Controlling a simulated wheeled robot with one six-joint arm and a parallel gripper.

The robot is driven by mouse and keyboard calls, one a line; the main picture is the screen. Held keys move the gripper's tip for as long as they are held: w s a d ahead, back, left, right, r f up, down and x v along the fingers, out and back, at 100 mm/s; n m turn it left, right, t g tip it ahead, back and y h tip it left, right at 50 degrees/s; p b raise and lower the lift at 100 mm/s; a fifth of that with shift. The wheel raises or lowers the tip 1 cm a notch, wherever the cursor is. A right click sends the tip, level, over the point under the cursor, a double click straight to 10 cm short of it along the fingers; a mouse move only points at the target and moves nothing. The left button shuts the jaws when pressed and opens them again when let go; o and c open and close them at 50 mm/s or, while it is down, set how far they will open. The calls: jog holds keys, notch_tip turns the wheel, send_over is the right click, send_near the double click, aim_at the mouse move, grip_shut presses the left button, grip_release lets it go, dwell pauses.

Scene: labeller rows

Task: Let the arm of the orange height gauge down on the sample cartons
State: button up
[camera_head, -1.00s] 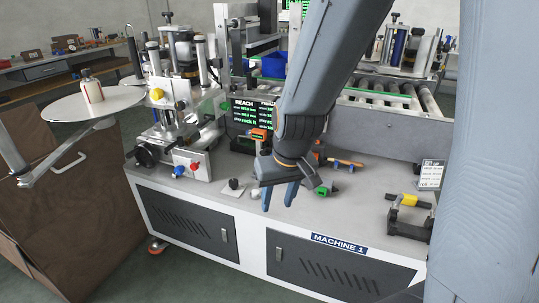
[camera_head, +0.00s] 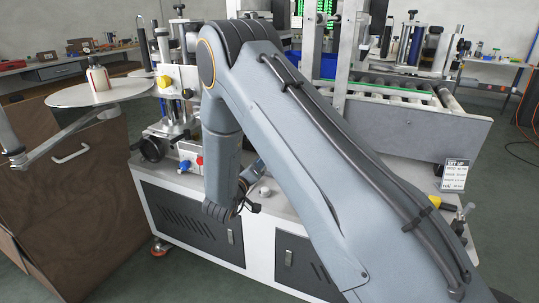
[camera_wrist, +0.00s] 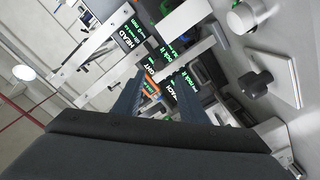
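In the wrist view a small orange part (camera_wrist: 151,88), which looks like part of the orange height gauge, shows beyond and between my fingers, in front of dark screens with green text. Most of the gauge is hidden, and its arm's position cannot be told. I cannot make out the sample cartons. My gripper (camera_wrist: 162,82) shows two blue fingers apart, with nothing seen held between them. In the head view my own arm covers the gauge's place and most of the gripper.
A labelling machine (camera_head: 178,85) with a yellow knob stands at the left of the bench. A roller conveyor (camera_head: 395,103) and a set-up card (camera_head: 454,176) are at the right. A round black knob (camera_wrist: 257,84) lies close by in the wrist view.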

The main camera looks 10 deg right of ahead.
jog(key=x, duration=0.7)
jog(key=shift+w+d, duration=0.2)
jog(key=c, duration=0.7)
